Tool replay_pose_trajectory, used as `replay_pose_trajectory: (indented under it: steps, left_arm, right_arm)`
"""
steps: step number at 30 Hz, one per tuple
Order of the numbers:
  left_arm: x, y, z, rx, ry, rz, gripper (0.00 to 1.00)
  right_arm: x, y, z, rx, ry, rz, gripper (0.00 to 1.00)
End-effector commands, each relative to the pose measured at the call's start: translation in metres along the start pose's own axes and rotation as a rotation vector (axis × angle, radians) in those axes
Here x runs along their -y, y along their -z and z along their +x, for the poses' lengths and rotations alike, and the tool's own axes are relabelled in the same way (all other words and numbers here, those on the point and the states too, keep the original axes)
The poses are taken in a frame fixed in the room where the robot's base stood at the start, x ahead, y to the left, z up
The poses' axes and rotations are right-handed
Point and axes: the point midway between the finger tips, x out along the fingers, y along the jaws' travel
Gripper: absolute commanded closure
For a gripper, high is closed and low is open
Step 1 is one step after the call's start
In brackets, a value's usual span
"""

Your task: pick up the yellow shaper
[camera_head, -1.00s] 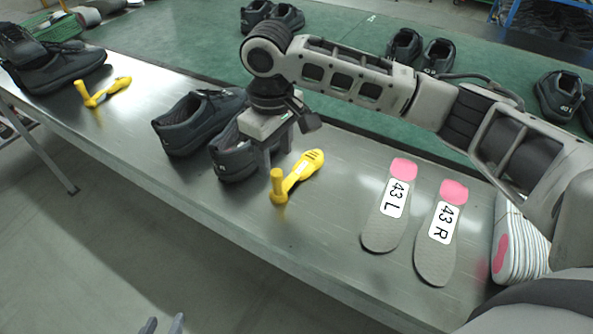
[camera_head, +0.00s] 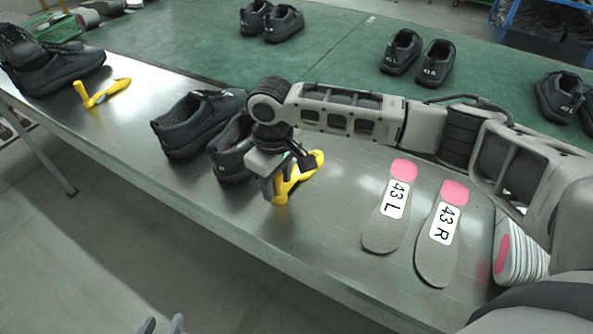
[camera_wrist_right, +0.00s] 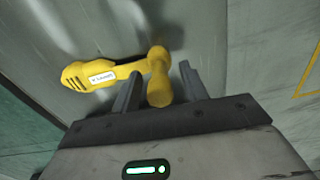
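A yellow shaper (camera_head: 294,181) lies on the metal table beside the dark shoes, partly hidden by my right gripper. In the right wrist view the shaper (camera_wrist_right: 128,70) shows a slotted end at left and a knob end at right. My right gripper (camera_head: 271,188) is over the knob end. In the wrist view its fingers (camera_wrist_right: 159,75) are apart, one on each side of the knob; I cannot tell whether they touch it. A second yellow shaper (camera_head: 104,92) lies further left on the table. My left gripper (camera_head: 162,325) shows only its tips at the bottom edge, apart and empty.
Two dark shoes (camera_head: 203,118) stand just left of the right gripper. Grey insoles marked 43 L (camera_head: 383,233) and 43 R (camera_head: 437,262) lie to the right. More shoes (camera_head: 418,58) stand on the green surface behind.

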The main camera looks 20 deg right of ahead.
Motion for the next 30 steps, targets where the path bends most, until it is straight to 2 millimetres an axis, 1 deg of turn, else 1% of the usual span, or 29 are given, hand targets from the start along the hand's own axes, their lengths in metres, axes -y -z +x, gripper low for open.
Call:
replay_pose_trajectory:
  steps: [1,4,14,19,23,26,30]
  left_arm:
    - [0.0,0.0,0.0,0.0,0.0,-0.001,0.64]
    - [0.0,0.0,0.0,0.0,0.0,-0.001,0.64]
    - [0.0,0.0,0.0,0.0,0.001,-0.003,0.64]
    - [0.0,-0.001,0.0,0.002,0.001,-0.003,0.64]
    - [0.0,-0.002,0.0,0.005,0.002,-0.002,0.64]
    - [0.0,0.0,-0.002,0.008,0.003,0.0,0.64]
    - [0.0,0.001,-0.003,0.013,0.005,0.005,0.64]
  right_arm:
    - [0.0,0.0,0.0,0.0,0.0,0.0,0.71]
    - [0.0,0.0,0.0,0.0,0.0,0.0,0.99]
    - [0.0,0.0,-0.002,-0.001,0.0,0.0,1.0]
    - [0.0,0.001,-0.013,-0.003,0.0,0.0,1.0]
    - [0.0,0.001,-0.032,-0.004,0.0,0.001,1.0]
    - [0.013,-0.008,-0.052,-0.004,0.001,-0.004,1.0]
    - [0.038,-0.024,-0.086,-0.006,0.001,-0.006,1.0]
